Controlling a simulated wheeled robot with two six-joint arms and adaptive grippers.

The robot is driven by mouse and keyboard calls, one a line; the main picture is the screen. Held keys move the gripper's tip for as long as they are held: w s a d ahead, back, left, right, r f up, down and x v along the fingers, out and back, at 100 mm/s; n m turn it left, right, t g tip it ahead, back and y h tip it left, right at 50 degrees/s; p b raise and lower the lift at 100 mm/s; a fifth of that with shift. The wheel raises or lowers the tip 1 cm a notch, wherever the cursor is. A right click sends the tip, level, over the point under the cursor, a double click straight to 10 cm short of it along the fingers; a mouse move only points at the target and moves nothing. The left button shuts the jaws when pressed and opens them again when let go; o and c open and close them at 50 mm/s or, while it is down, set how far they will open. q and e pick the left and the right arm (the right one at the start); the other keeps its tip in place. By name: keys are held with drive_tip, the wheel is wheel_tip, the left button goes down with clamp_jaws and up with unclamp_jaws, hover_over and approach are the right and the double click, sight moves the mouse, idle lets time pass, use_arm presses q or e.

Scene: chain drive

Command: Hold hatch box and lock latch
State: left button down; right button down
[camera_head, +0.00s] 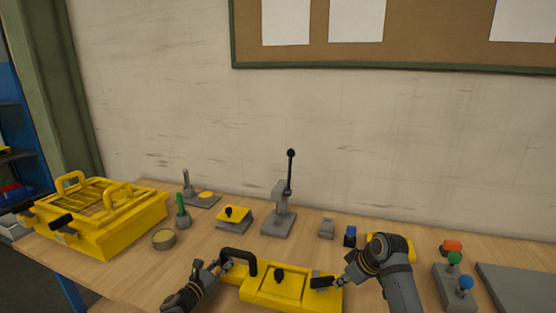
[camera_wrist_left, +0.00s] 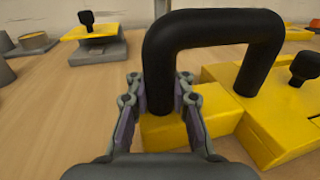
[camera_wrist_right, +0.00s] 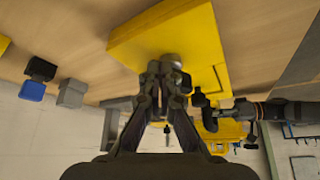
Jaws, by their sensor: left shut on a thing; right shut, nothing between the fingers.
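The yellow hatch box (camera_head: 256,297) lies at the front middle of the table, with a black arched handle (camera_head: 240,256) at its left end and a black knob (camera_head: 279,274) on its hatch. My left gripper (camera_head: 224,265) is shut on the near leg of the handle, which also shows in the left wrist view (camera_wrist_left: 160,70). A black latch piece (camera_head: 320,282) sits at the box's right end. My right gripper (camera_head: 338,283) is shut and empty beside it. In the right wrist view, its fingertips (camera_wrist_right: 165,72) are close to a grey round part (camera_wrist_right: 172,60) on the yellow box; contact is unclear.
A large yellow crate (camera_head: 120,220) stands at the left. A button block (camera_head: 453,280) and grey plate (camera_head: 520,287) are at the right.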

drive_tip(key=shift+d, duration=0.1)
drive_tip(key=shift+s+d, duration=0.2)
drive_tip(key=shift+d, duration=0.05)
wheel_tip(320, 180, up, 6)
idle(0.4)
use_arm(q)
drive_tip(key=c, duration=1.1)
unclamp_jaws()
